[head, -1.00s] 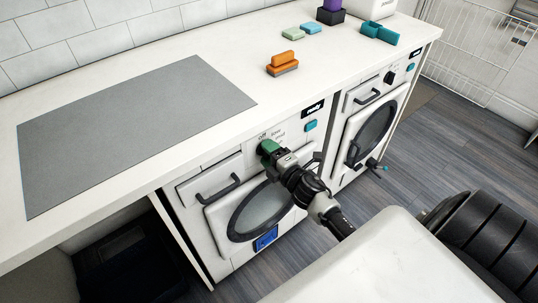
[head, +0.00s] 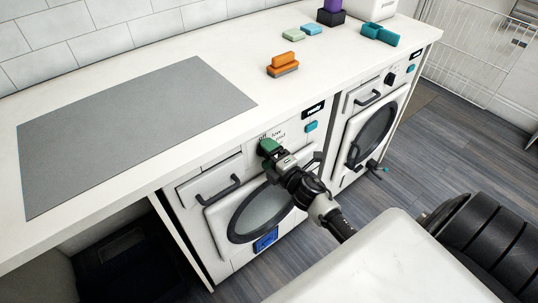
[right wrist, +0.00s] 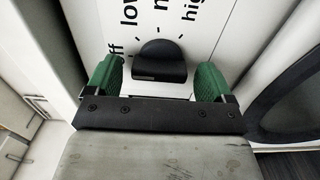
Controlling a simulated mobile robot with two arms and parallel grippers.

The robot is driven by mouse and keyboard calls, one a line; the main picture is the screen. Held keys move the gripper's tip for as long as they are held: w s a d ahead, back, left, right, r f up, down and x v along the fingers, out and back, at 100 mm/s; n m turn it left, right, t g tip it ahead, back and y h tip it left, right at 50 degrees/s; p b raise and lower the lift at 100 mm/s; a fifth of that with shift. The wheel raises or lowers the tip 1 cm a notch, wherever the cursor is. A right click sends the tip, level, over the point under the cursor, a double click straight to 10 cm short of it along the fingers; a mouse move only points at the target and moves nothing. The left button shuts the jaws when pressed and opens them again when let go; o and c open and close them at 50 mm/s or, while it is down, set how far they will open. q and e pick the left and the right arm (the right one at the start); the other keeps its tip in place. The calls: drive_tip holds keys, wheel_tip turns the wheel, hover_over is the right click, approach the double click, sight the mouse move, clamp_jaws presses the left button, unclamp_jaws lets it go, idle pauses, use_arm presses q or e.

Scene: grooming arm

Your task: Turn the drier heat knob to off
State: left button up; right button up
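The drier (head: 190,215) is the nearer white front-loader under the counter, with a round door. Its black heat knob (right wrist: 160,60) shows in the right wrist view, with "low", a partly hidden middle label and "high" around it; the "off" label (right wrist: 113,48) is partly covered at the left. My right gripper (right wrist: 157,82) has its green fingertips on either side of the knob, with visible gaps on both sides. In the head view, my right gripper (head: 269,147) is at the panel and hides the knob. Which setting the knob points to is unclear. My left gripper is out of view.
A second front-loader (head: 372,130) stands to the right. The counter (head: 190,45) above carries an orange block (head: 283,64), small green and blue blocks and a teal item (head: 380,33). A drawer handle (head: 217,188) and the drier's door handle sit near my arm.

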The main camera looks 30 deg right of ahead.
drive_tip(key=s, duration=1)
drive_tip(key=shift+s+d+b, duration=0.4)
drive_tip(key=shift+d, duration=0.05)
